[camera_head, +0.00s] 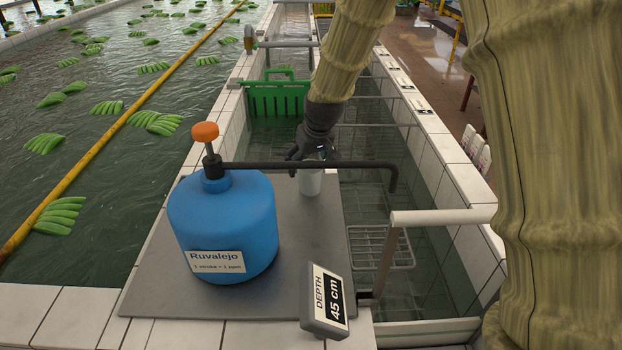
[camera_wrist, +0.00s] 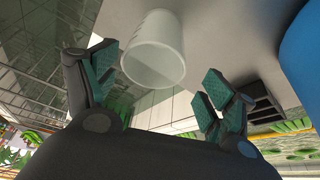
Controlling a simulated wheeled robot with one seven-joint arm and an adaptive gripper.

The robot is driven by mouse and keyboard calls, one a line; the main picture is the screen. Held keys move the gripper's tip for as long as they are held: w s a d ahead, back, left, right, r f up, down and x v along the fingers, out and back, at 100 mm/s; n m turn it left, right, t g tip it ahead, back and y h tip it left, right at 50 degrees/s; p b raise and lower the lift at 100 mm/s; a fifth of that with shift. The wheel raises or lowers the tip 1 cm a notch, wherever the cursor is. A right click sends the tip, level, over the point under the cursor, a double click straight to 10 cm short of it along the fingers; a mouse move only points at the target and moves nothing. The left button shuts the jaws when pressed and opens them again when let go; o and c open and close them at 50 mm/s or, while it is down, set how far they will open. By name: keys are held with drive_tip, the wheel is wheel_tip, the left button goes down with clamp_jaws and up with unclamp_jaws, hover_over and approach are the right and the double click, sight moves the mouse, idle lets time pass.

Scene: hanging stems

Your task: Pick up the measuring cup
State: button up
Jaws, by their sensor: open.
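The measuring cup (camera_head: 311,183) is a small, pale translucent cup on the grey slab (camera_head: 300,235), near its far right edge. In the head view, the black spout and my gripper (camera_head: 312,153) hide its upper part. In the wrist view the cup (camera_wrist: 153,48) appears whole, just beyond and between the fingers of my gripper (camera_wrist: 155,78). The teal-padded fingers are apart, with nothing between them that I can see gripped. Whether a finger touches the cup cannot be told.
A blue pump jug (camera_head: 222,225) labelled Ruvalejo stands left of the cup; its long black spout (camera_head: 350,164) reaches across in front of my gripper. A depth sign (camera_head: 326,302) sits at the slab's front. Water channels lie on both sides; a green crate (camera_head: 277,98) is behind.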

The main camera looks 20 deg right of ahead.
drive_tip(key=shift+w+f, duration=0.15)
drive_tip(key=shift+f, duration=0.25)
drive_tip(key=shift+d+f, duration=0.25)
drive_tip(key=shift+f, duration=0.05)
drive_tip(key=shift+w+a+f+p, duration=0.15)
drive_tip(key=shift+w+f+p, duration=0.15)
drive_tip(key=shift+f+p, duration=0.35)
drive_tip(key=f, duration=0.1)
drive_tip(key=w+f+p, duration=0.1)
drive_tip(key=shift+d+f, duration=0.3)
drive_tip(key=shift+w+a+f, duration=0.1)
drive_tip(key=shift+w+f, duration=0.1)
drive_tip(key=shift+f, duration=0.3)
drive_tip(key=c, duration=0.9)
